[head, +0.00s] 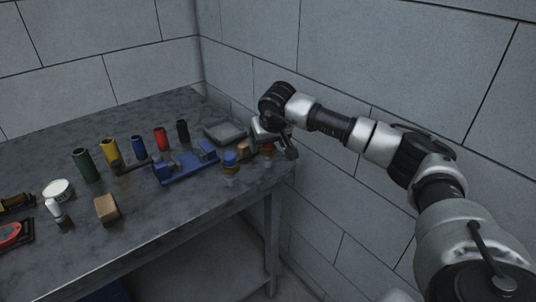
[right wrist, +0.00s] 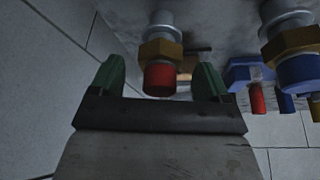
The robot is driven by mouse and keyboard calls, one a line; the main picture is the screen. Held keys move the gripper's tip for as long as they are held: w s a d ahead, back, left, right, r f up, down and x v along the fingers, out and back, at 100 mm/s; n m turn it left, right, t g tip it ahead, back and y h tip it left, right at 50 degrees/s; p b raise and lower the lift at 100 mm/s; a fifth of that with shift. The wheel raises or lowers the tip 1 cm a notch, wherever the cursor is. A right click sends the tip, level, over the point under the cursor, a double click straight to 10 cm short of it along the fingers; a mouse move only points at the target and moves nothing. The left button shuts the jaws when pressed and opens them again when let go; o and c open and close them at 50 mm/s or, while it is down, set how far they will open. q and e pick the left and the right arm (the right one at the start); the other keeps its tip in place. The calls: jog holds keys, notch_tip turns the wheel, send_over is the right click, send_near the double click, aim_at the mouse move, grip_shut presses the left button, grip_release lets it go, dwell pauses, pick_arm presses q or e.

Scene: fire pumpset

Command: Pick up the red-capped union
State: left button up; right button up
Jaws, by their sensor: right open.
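The red-capped union (right wrist: 160,80) has a red cap, a brass hex nut and a pale metal body. In the right wrist view it shows between the two green fingers of my right gripper (right wrist: 157,74), with gaps on both sides. In the head view the union (head: 267,150) is at the table's right end, partly hidden by my right gripper (head: 279,146). The right gripper is open, and I cannot tell its exact depth relative to the union. My left gripper is not in view.
A blue-capped union (head: 230,163) stands close beside it, left in the head view. A blue vise-like fixture (head: 186,165), a grey tray (head: 225,132) and several coloured cylinders stand further left. A wooden block (head: 106,208) is near the front. The wall is close behind.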

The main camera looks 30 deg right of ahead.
jog(key=shift+x, duration=0.9)
jog(key=shift+r, duration=0.1)
jog(key=shift+c, duration=0.3)
jog(key=c, duration=1.2)
jog(key=shift+w, duration=0.1)
jog(key=shift+c, duration=0.5)
jog(key=shift+r, duration=0.15)
